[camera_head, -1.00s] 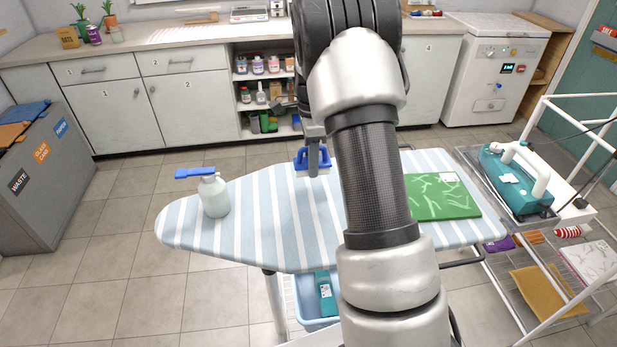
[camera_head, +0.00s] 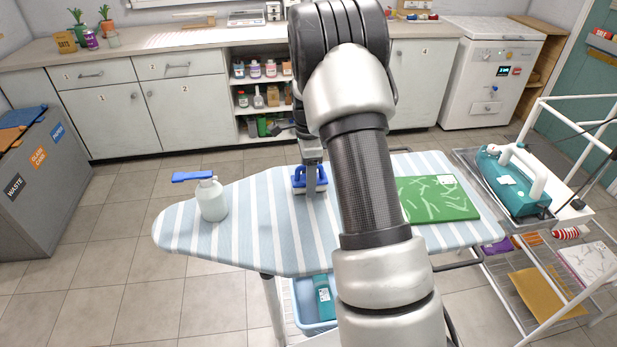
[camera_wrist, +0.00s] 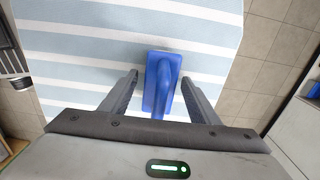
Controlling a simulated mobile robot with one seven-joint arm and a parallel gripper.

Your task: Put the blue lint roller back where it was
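The blue lint roller (camera_head: 303,181) is on the striped ironing board (camera_head: 258,215), left of my arm. In the wrist view the lint roller (camera_wrist: 162,82) shows as a blue block with a short handle pointing towards my gripper. My gripper (camera_wrist: 161,78) is open, with one finger on each side of the roller and narrow gaps visible. In the head view my gripper (camera_head: 312,185) points down at the roller and covers part of it.
A white bottle with a blue top (camera_head: 212,200) stands on the board's left part. A green patterned mat (camera_head: 438,198) lies on its right part, partly behind my arm. A teal iron (camera_head: 512,180) sits on the rack at right. A blue basin (camera_head: 308,305) is below.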

